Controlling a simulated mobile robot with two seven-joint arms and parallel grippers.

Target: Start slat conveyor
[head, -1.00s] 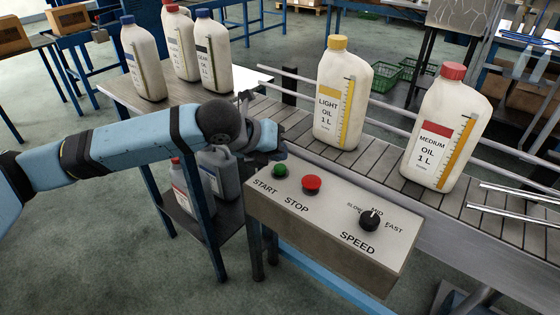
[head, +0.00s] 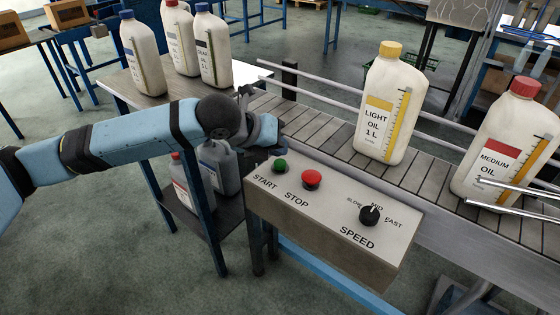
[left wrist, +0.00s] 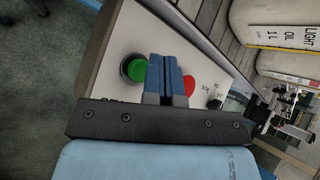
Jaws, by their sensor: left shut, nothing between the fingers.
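The control box (head: 300,228) carries a green START button (head: 279,166), a red STOP button (head: 312,179) and a black SPEED knob (head: 370,214) pointing near MID. My left gripper (head: 268,143) is just behind the START button, apart from it and empty. In the left wrist view its blue fingers (left wrist: 167,78) are shut together, between the green button (left wrist: 135,69) and the partly hidden red button (left wrist: 190,85). The slat conveyor (head: 415,180) carries a yellow-capped LIGHT OIL bottle (head: 378,140) and a red-capped MEDIUM OIL bottle (head: 490,172), both upright. My right gripper is not seen.
Several white oil bottles (head: 141,62) stand on a table (head: 150,99) at the back left. Two more containers (head: 190,185) sit on a low shelf behind my left arm. Metal guide rails (head: 310,91) run along the conveyor.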

